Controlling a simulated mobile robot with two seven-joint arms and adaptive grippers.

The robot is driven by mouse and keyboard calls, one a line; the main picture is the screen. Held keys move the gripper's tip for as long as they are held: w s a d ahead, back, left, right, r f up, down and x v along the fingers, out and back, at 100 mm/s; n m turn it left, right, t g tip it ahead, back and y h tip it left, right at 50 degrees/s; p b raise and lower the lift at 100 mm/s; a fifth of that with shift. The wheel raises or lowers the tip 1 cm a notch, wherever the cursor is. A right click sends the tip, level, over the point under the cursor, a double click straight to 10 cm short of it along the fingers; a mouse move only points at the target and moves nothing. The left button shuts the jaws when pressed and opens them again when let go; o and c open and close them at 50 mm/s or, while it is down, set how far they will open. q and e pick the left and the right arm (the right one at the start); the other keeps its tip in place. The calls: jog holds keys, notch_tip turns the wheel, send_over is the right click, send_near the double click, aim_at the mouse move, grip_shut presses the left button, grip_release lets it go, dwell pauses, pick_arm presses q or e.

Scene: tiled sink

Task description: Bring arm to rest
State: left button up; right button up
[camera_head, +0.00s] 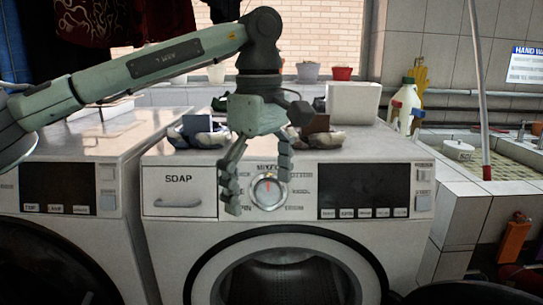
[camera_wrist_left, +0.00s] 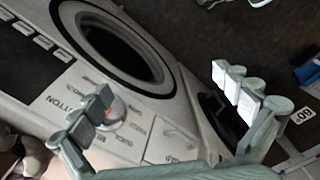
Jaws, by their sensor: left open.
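My left arm (camera_head: 160,68) comes in from the left and reaches out in front of a white washing machine (camera_head: 165,240). My left gripper (camera_head: 258,192) points down, its fingers spread apart and empty, before the machine's control panel. A round dial (camera_head: 267,191) with a red mark shows between the fingers; whether they touch it is unclear. In the left wrist view the open gripper (camera_wrist_left: 170,98) has the dial (camera_wrist_left: 113,111) near its left finger. The right gripper is not in view.
Shoes (camera_head: 197,138) and a white box (camera_head: 352,102) stand on the machine top, close to the gripper. A white bottle (camera_head: 407,105) stands to the right, before a tiled sink (camera_head: 492,150). A pole (camera_head: 481,85) rises there. A second washer (camera_head: 70,215) is at left.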

pick_arm(q)
jog(key=s+a+f+m, duration=0.2)
jog(key=a+f+m, duration=0.3)
jog(key=a+f, duration=0.3)
jog(key=s+a+f+m, duration=0.2)
jog(key=a+f+m, duration=0.3)
jog(key=f, duration=0.8)
jog(key=a, duration=0.3)
jog(key=shift+s+a+f+m, duration=0.15)
jog(key=shift+s+a+m, duration=0.15)
jog(key=shift+a+m, duration=0.1)
